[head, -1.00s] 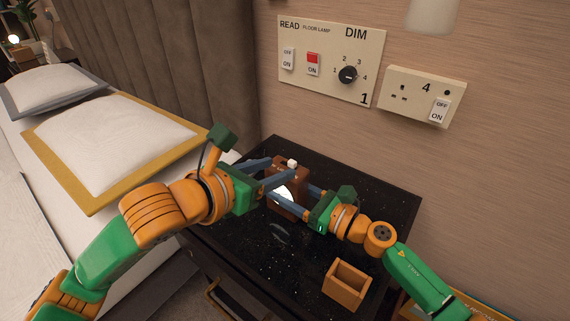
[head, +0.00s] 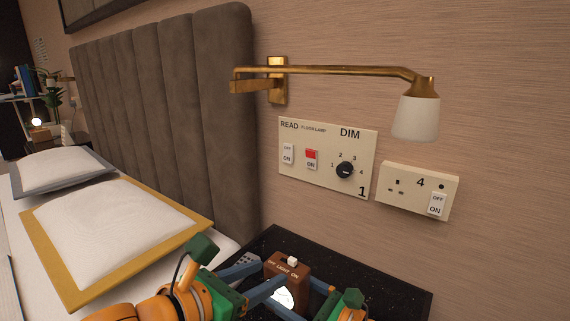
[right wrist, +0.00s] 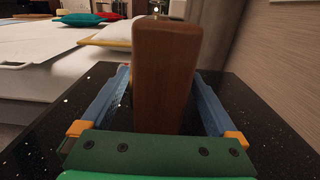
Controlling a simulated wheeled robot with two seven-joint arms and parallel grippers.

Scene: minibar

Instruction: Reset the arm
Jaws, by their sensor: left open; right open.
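A brown switch box (head: 287,267) stands upright on the black bedside table (head: 335,262), with a white switch and OFF, LIGHT and ON lettering on top. My left gripper (head: 274,269) is open, with its blue fingers around or beside the box. My right gripper (right wrist: 162,78) is open; in the right wrist view its fingers lie on either side of the brown box (right wrist: 163,85). I cannot tell if any finger touches the box. In the head view the right gripper is partly cut off at the bottom edge.
A wall panel (head: 325,185) with switches and a dimmer knob (head: 345,170) and a socket plate (head: 408,192) are above the table. A brass wall lamp (head: 415,115) juts out overhead. The bed with a yellow-edged pillow (head: 110,235) is at left.

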